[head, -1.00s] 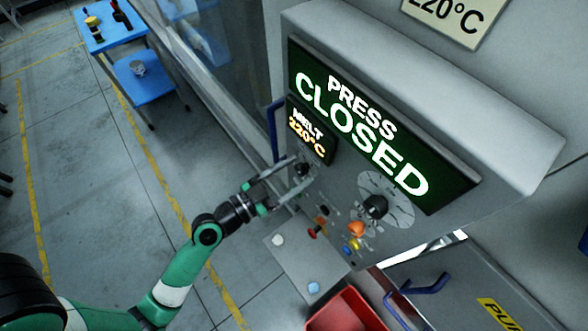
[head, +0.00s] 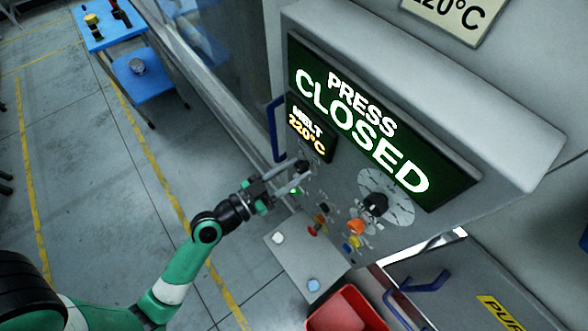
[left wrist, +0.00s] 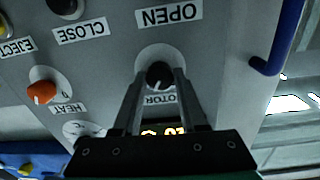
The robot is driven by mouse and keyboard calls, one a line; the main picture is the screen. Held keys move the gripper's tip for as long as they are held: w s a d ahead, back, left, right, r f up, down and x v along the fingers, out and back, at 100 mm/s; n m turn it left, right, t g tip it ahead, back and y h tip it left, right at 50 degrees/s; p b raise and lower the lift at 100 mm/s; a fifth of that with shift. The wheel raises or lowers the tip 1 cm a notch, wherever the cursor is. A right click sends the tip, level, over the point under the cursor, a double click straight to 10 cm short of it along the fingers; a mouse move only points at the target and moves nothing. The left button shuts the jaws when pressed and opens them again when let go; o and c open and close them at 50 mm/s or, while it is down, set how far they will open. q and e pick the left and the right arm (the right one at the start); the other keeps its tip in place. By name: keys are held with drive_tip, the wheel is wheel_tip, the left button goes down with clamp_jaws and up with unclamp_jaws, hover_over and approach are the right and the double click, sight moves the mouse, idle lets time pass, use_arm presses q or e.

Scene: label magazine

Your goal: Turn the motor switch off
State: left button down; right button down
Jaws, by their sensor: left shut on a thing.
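The motor switch is a small black knob on the grey control panel. In the left wrist view the motor switch (left wrist: 159,74) sits above a partly hidden label that ends in "OTOR", seen upside down. In the head view the motor switch (head: 302,166) is below the "MELT 220°C" display. My left gripper (head: 292,173) reaches it from the left and is shut on it, with one finger on each side of the knob in the left wrist view (left wrist: 159,85). The fingers hide part of the label. My right gripper is not in view.
The heat knob (left wrist: 41,92) is orange and stands beside the motor switch. The large display (head: 360,120) reads "PRESS CLOSED". A black dial (head: 375,203) and several coloured controls are lower on the panel. A blue handle (head: 276,130) runs along its left edge. A red bin (head: 348,309) is below.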

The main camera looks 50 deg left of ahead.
use_arm(q)
drive_tip(key=n, duration=1)
drive_tip(key=shift+p, duration=0.3)
drive_tip(key=shift+n+p, duration=0.3)
drive_tip(key=shift+n, duration=1.4)
drive_tip(key=shift+y, duration=0.3)
drive_tip(key=shift+c, duration=2.2)
unclamp_jaws()
